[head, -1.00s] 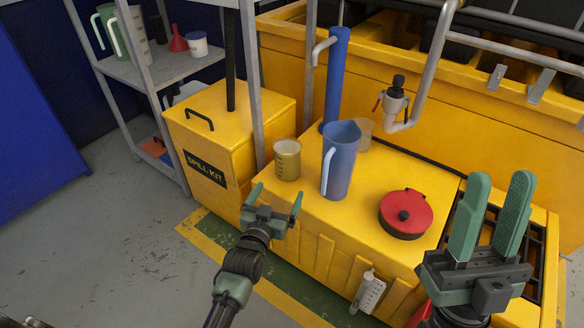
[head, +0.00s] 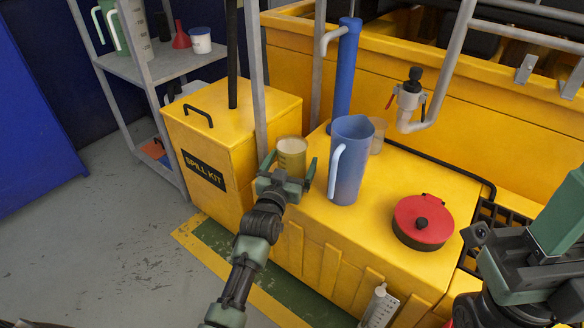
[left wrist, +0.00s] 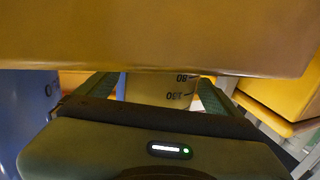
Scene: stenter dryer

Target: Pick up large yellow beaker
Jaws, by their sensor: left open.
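The large yellow beaker (head: 291,146) stands upright on the yellow cabinet top, left of the blue jug. My left gripper (head: 289,163) is open in front of it, one finger on each side, and hides its lower part. In the left wrist view, the beaker's wall with printed marks (left wrist: 160,89) shows upside down between the open fingers (left wrist: 160,92). Whether the fingers touch it I cannot tell. My right gripper (head: 545,245) is at the right edge of the head view, partly cut off.
The blue jug (head: 347,175) stands close to the right of the beaker, with another beaker (head: 379,138) partly hidden behind it. A red lidded pot (head: 423,220) is further right. The spill kit box (head: 225,150) and a grey post (head: 255,85) are to the left.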

